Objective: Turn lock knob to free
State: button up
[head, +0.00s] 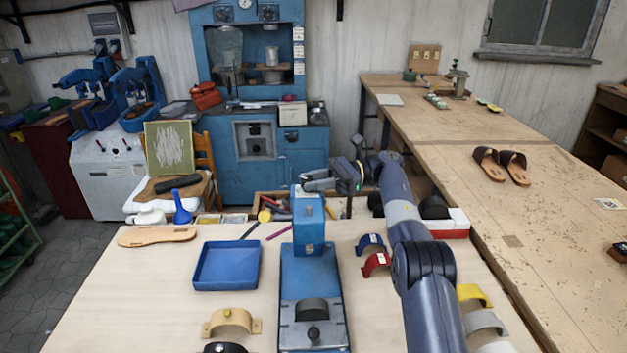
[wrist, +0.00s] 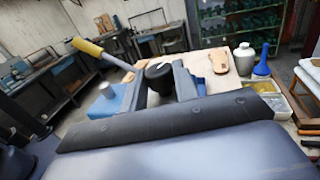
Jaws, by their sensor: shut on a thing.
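A blue press (head: 309,265) stands on the near table, with a blue column and a grey bed carrying a dark curved piece and a small knob. My gripper (head: 318,181) is at the top of its column. In the wrist view my gripper (wrist: 158,86) is shut on a round black knob (wrist: 158,74), the lock knob by its place, with one finger on each side of it. The press's blue head (wrist: 106,104) shows left of the fingers. A lever with a yellow handle (wrist: 88,48) rises beyond them. In the head view the knob cannot be made out behind my gripper.
A blue tray (head: 227,266) lies left of the press and a tan sandal sole (head: 157,236) behind it. Red (head: 376,263) and blue (head: 370,243) curved pieces lie to the right. A tan curved piece (head: 231,321) sits at the front left. A long workbench (head: 480,200) runs along the right.

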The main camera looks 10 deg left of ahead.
jog(key=o, duration=1)
jog(key=shift+c, duration=0.2)
jog(key=t+b, duration=0.1)
jog(key=b, duration=0.3)
jog(key=shift+f+m+y, duration=0.25)
jog(key=shift+m+y, duration=0.05)
jog(key=shift+m, duration=0.1)
jog(key=m+t+b, duration=0.1)
jog(key=b, duration=0.2)
jog(key=m+t+y+b, duration=0.1)
jog(key=t+b, duration=0.1)
jog(key=shift+s+b, duration=0.2)
jog(key=shift+b, duration=0.2)
